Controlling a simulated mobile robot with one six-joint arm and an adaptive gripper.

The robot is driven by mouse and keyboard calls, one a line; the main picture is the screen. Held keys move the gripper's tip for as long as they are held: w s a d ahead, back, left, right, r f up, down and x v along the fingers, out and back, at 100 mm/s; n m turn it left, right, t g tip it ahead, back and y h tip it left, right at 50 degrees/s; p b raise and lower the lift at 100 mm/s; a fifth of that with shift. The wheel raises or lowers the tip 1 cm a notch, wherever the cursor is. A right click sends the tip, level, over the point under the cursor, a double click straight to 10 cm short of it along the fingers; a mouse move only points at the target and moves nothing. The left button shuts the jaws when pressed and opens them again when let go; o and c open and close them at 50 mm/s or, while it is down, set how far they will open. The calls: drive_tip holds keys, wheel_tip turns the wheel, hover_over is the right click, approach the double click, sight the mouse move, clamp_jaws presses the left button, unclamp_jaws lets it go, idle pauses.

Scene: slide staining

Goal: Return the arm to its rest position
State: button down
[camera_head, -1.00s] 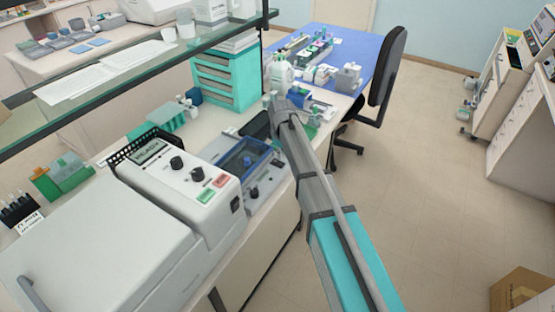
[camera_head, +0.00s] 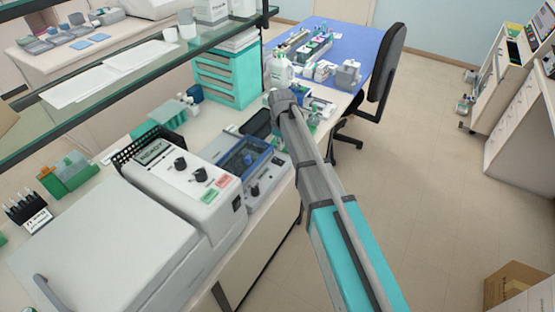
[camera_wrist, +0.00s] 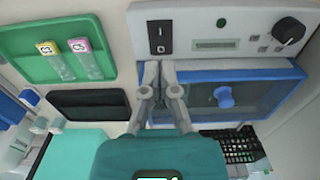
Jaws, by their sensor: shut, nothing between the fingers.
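My arm (camera_head: 322,190) reaches from the bottom of the head view up over the bench edge; its grey end part is beside the blue-lidded device. My gripper does not show clearly there. In the wrist view my gripper (camera_wrist: 160,68) is shut and empty, its grey fingers close together.
The green tray (camera_wrist: 30,66) holds two slide-like pieces with yellow and pink ends. A dark pad (camera_wrist: 90,105) lies beside it. A white machine (camera_head: 105,245) fills the near bench. A glass shelf (camera_head: 130,78) overhangs the bench.

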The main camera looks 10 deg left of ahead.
idle(0.3)
drive_tip(key=s+d+m, duration=0.6)
drive_tip(key=s+d, duration=0.4)
drive_tip(key=d, duration=0.4)
drive_tip(key=s+d+m, duration=0.7)
drive_tip(key=s+d, duration=0.4)
drive_tip(key=d, duration=0.3)
drive_tip(key=shift+s+d+m, duration=0.2)
drive_tip(key=shift+d+m, duration=0.1)
drive_tip(key=shift+d, duration=0.05)
